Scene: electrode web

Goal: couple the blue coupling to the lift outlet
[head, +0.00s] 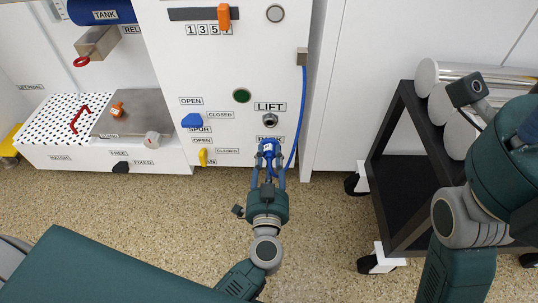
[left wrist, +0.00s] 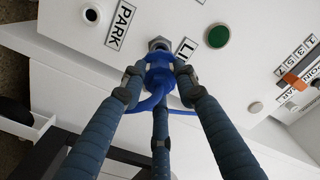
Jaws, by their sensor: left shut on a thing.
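My left gripper (head: 268,150) is shut on the blue coupling (head: 267,147), in front of the white panel. The lift outlet (head: 270,120), a grey metal fitting under the LIFT label, is just above the coupling in the head view. In the left wrist view the coupling (left wrist: 158,76) sits between my fingers (left wrist: 157,82), with the outlet (left wrist: 159,45) right beyond its front end. The two are close and roughly in line; I cannot tell if they touch. My right arm shows at the right, but its fingers are not visible.
A blue hose (head: 303,100) runs from a bracket (head: 302,57) down to the coupling. The PARK label (left wrist: 120,25) and a round fitting (left wrist: 91,14) are beside the outlet. A blue handle (head: 193,120) and yellow handle (head: 203,157) are left. A black cart (head: 400,170) with metal rolls stands right.

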